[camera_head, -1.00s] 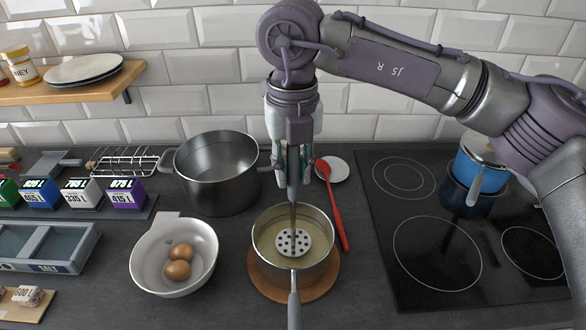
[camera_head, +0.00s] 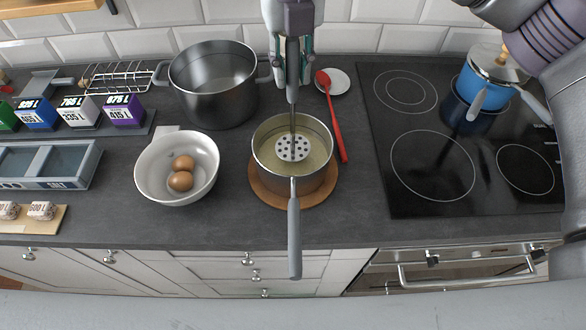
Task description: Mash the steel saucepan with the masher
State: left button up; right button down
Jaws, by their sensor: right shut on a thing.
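The steel saucepan (camera_head: 262,163) stands on a round wooden board, its grey handle pointing towards the front edge of the worktop. It holds a pale yellowish content. My right gripper (camera_head: 292,80) is above and behind the saucepan, shut on the masher's grey handle. The masher (camera_head: 293,148) hangs upright, with its round perforated plate inside the saucepan. The plate's top face shows clear of the content; whether its underside touches is hidden. My left gripper is not in view.
A large steel pot (camera_head: 213,95) stands behind left, and a white bowl (camera_head: 150,190) with two brown eggs stands left. A red spoon (camera_head: 334,120) rests on a small white dish (camera_head: 340,82). A blue pot (camera_head: 480,85) stands on the black hob (camera_head: 400,190) at right.

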jog(key=shift+r+p, duration=1.5)
jog(key=shift+r, duration=1.65)
jog(key=shift+f, duration=0.1)
